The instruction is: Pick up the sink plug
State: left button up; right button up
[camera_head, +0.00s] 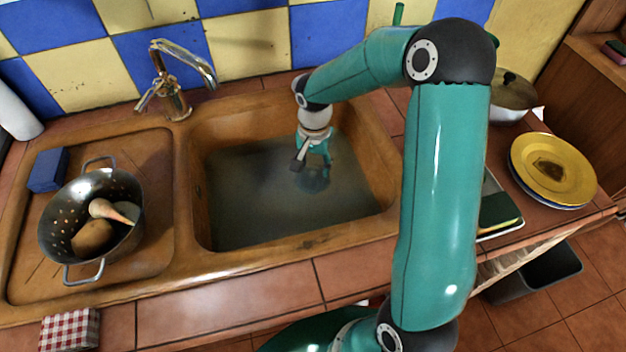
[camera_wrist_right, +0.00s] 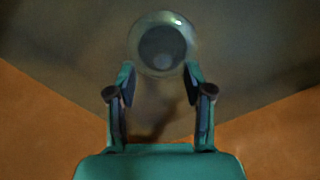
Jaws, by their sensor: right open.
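The sink plug (camera_wrist_right: 162,46) shows in the right wrist view as a round, dark-centred disc with a pale, glassy rim. It lies just beyond the fingertips of my right gripper (camera_wrist_right: 159,82), which is open with a finger to each side and nothing held. In the head view my right gripper (camera_head: 313,160) reaches down into the sink basin (camera_head: 225,130), right of its middle. A dim round shape under the gripper there looks like the plug, blurred by murky grey water. I cannot tell whether the fingers touch it. My left gripper is not in view.
A brass tap (camera_head: 172,85) stands behind the basin. A metal colander (camera_head: 60,215) with vegetables and a blue block (camera_head: 47,170) are on the left drainboard. Yellow plates (camera_head: 553,170) and a lidded pot (camera_head: 510,97) are at the right. The basin walls surround my right gripper.

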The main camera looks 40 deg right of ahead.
aim_at(313, 174)
notch_tip(313, 174, down, 4)
jog(key=shift+w+a+f, duration=0.1)
jog(key=shift+a+f, duration=0.05)
jog(key=shift+f, duration=0.05)
jog(key=shift+c, duration=0.2)
grip_shut()
